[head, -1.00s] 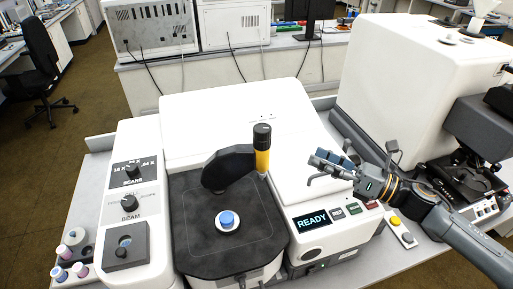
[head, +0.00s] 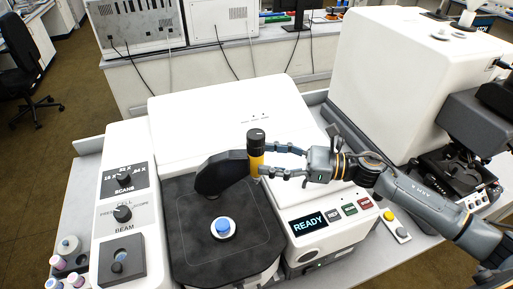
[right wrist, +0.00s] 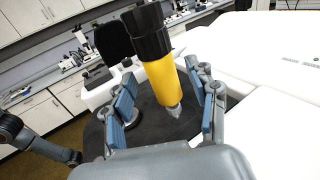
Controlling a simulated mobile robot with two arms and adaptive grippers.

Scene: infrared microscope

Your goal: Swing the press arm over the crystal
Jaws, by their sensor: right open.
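The press arm (head: 222,174) is a black arm with an upright yellow post and black knob (head: 256,150) at its right end. It stands at the back of the black stage (head: 190,250), with the knob end to the right of and behind the crystal. The crystal, with a blue top (head: 222,226) on a white disc, sits uncovered in the middle of the stage. My right gripper (head: 266,160) is open, with its fingers on either side of the yellow post. In the right wrist view the yellow post (right wrist: 163,80) stands between the blue finger pads.
A READY display (head: 309,222) with buttons is on the instrument's front right. Dials (head: 122,213) are on the left panel, with small vials (head: 70,262) at the far left. A large white instrument (head: 400,80) stands behind my right arm.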

